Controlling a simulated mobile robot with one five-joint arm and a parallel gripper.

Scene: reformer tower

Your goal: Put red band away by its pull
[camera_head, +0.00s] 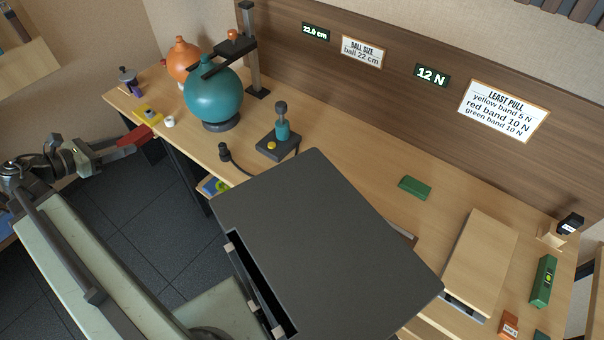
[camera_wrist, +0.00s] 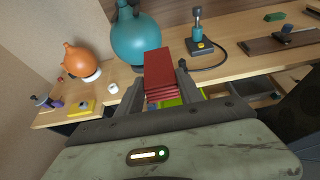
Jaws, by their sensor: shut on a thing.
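The red band (camera_head: 133,138) is a folded, layered red strip. In the wrist view the red band (camera_wrist: 158,66) sits between both fingers, pointing away from me. My gripper (camera_head: 118,148) is shut on it, off the bench's front edge in the head view. The "LEAST PULL" sign (camera_head: 503,110) lists yellow band 5 N, red band 10 N, green band 10 N. A display (camera_head: 432,75) reads 12 N. A partly open drawer (camera_head: 212,186) under the bench holds something yellow-green and blue. A green folded piece (camera_head: 414,187) lies on the bench.
The teal ball (camera_head: 213,97) on its ring stands near the bench edge, below a measuring post (camera_head: 252,50). An orange ball (camera_head: 181,60) and a yellow block (camera_head: 148,115) are further left. A black-based device (camera_head: 278,144) has a cable. A dark panel (camera_head: 325,245) hides part of the bench.

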